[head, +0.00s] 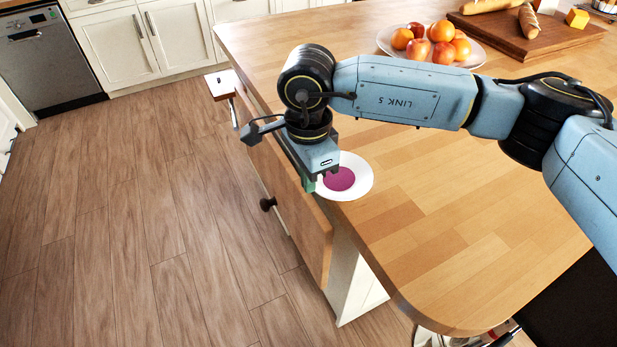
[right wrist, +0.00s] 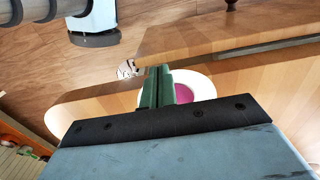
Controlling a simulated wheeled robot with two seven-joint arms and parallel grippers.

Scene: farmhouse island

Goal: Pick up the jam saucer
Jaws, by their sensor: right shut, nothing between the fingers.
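The jam saucer (head: 361,172) is a white round dish with a purple-red pool of jam (head: 340,180) in its middle. It lies at the left edge of the wooden island top, its left side partly hidden by my right gripper (head: 308,186). In the right wrist view the saucer (right wrist: 204,84) shows beside and partly behind the green fingers (right wrist: 157,90). The right gripper is shut and empty, pointing down at the saucer's left side by the island's edge. I cannot tell whether the fingers touch the rim. My left gripper is not in view.
A plate of fruit (head: 385,36) and a wooden board with bread (head: 560,38) stand at the back of the island. An open drawer (head: 290,190) juts out left of the saucer, below the gripper. The island top right of the saucer is clear.

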